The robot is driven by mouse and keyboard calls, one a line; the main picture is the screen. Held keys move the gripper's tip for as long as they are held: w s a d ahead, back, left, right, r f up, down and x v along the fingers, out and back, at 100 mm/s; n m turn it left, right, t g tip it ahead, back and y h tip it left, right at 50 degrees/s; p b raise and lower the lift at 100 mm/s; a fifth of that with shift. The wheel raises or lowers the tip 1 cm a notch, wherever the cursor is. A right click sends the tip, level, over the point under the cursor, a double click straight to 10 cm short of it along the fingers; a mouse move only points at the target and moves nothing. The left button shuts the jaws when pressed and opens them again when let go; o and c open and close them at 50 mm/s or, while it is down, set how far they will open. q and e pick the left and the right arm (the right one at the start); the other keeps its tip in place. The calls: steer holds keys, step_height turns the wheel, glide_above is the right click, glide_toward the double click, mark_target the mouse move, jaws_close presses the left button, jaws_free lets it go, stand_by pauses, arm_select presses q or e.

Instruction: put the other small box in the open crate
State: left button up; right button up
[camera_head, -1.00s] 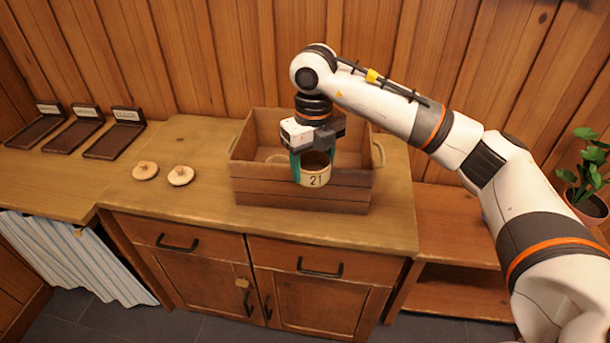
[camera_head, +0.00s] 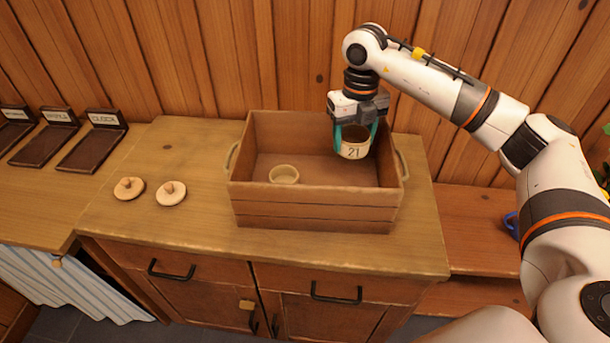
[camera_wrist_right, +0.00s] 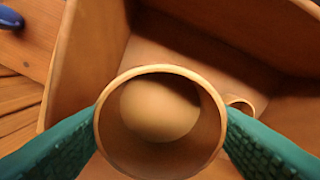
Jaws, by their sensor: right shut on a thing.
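A small round open box marked 21 (camera_head: 354,151) is held in my right gripper (camera_head: 355,135), whose green fingers are shut on its two sides. It hangs upright over the right part of the open wooden crate (camera_head: 315,212). The right wrist view looks down into this box (camera_wrist_right: 160,153), and a pale rounded surface shows inside it. Another small round box (camera_head: 285,175) stands in the left part of the crate; its rim also shows in the right wrist view (camera_wrist_right: 240,103). My left gripper is not in view.
Two round knobbed lids (camera_head: 171,194) (camera_head: 128,188) lie on the counter (camera_head: 200,235) left of the crate. Dark labelled trays (camera_head: 93,148) stand at the far left. A blue thing (camera_head: 511,225) is on the lower shelf at right. The crate has side handles.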

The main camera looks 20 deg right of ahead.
mark_target(351, 145)
steer(key=shift+w+f, duration=0.25)
steer(key=shift+f, duration=0.85)
steer(key=shift+f+b, duration=0.4)
step_height(351, 145, down, 6)
steer(key=shift+f+p, duration=0.1)
steer(key=shift+p, duration=0.2)
steer(key=shift+f, duration=0.6)
step_height(351, 145, down, 3)
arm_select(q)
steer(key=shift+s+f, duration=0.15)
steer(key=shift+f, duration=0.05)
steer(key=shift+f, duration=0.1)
